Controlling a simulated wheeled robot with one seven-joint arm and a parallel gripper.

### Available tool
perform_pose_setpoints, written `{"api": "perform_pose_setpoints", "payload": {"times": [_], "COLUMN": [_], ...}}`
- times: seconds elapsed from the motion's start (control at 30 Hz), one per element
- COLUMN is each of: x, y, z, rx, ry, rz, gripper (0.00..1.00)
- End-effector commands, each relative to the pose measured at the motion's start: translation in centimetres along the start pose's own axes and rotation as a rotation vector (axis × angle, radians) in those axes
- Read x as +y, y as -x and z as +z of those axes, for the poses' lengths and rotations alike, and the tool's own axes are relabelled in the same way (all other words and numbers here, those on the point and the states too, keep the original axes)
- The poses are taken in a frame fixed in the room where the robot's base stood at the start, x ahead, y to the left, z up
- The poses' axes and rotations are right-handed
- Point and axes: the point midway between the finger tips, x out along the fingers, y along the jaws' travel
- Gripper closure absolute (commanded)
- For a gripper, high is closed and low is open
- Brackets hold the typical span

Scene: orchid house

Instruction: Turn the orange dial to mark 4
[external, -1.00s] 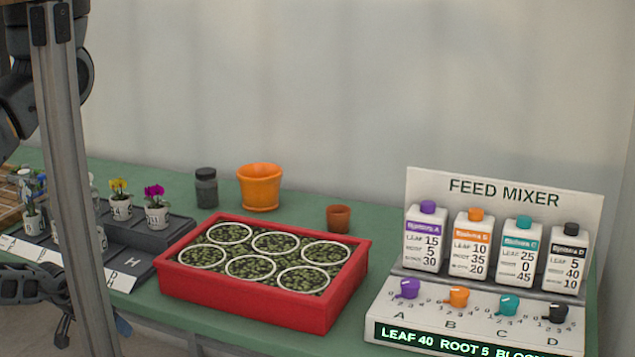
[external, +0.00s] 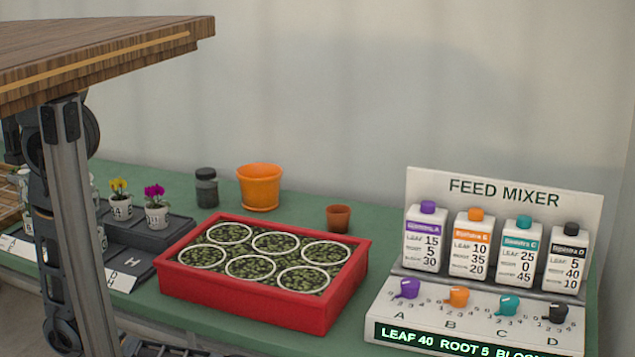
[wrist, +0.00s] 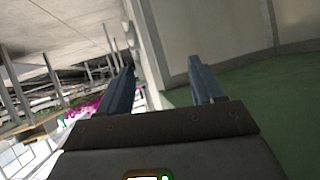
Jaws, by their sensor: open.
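The orange dial (external: 457,296) sits on the sloped front panel of the feed mixer (external: 400,325), above letter B, between the purple dial (external: 408,288) and the teal dial (external: 509,305). The mark its pointer faces is too small to tell. My gripper (wrist: 165,80) shows in the wrist view, its two fingers apart with nothing between them. The dial is not in the wrist view. The gripper's fingers do not clearly show in the external view.
A red tray (external: 250,300) with several white rings stands left of the mixer. A black dial (external: 557,313) is at the panel's right. Several labelled bottles stand behind the dials. An orange pot (external: 260,188), small brown pot (external: 339,218) and dark jar (external: 206,187) stand at the back.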

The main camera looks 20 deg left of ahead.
Motion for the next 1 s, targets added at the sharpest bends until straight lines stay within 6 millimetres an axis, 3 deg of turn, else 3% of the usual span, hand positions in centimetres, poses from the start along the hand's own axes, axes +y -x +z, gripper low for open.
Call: {"api": "perform_pose_setpoints", "payload": {"times": [0.03,0.1,0.3,0.4,0.5,0.6,0.7,0.87,1.0], "x": [2.2,4.7,9.5,9.8,8.0,4.2,-0.2,-8.0,-13.4], "y": [-0.7,-0.4,2.5,3.2,2.3,0.0,-2.5,-5.4,-5.8], "z": [-4.6,-10.5,-24.4,-29.5,-33.3,-35.6,-36.4,-36.4,-35.7], "rx": [0.13,0.286,0.622,0.689,0.665,0.55,0.391,0.088,-0.193], "ry": [-0.082,-0.181,-0.381,-0.43,-0.433,-0.385,-0.299,-0.096,0.119], "rz": [0.027,0.045,0.033,-0.005,-0.06,-0.124,-0.18,-0.261,-0.3], "gripper": [0.33,0.33,0.33,0.33,0.33,0.33,0.33,0.33,0.33]}}
